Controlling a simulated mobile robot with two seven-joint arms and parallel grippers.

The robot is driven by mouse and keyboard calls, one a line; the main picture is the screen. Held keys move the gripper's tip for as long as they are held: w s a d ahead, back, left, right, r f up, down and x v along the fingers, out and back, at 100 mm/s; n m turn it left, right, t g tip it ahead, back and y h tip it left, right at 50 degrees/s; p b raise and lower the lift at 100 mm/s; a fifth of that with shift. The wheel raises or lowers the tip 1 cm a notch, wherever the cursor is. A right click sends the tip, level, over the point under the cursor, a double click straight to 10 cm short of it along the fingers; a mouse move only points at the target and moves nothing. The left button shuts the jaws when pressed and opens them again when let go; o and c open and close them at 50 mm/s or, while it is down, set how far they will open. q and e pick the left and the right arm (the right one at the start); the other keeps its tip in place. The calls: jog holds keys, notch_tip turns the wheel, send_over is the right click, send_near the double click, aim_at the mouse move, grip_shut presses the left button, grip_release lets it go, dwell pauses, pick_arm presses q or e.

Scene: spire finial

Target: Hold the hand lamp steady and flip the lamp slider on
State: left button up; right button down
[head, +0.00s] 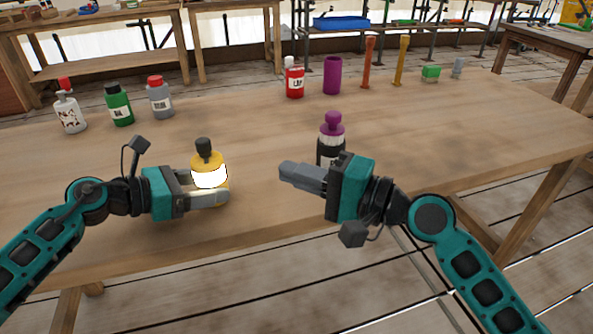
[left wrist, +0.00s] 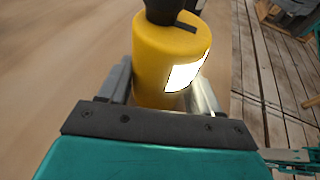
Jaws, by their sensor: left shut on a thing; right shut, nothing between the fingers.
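The hand lamp is a yellow cylinder (head: 209,162) with a dark knob on top and a bright white panel on its side. It stands upright near the front of the table; I cannot tell if its base touches the wood. My left gripper (head: 208,191) is shut around its lower body. In the left wrist view the lamp (left wrist: 160,50) sits between the two fingers, with a small dark bar on its top beside the knob. I cannot make out the slider for sure. My right gripper (head: 290,173) is shut and empty, apart from the lamp to its right.
A black bottle with a purple cap (head: 332,130) stands just behind my right gripper. White, green (head: 118,105) and grey bottles stand back left. A red bottle (head: 294,80), a purple cylinder (head: 332,76) and smaller items line the back. The wooden table (head: 245,120) is clear between.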

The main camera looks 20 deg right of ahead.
pick_arm(q)
jog(key=o, duration=0.9)
jog(key=shift+c, duration=0.2)
jog(key=shift+a, duration=0.1)
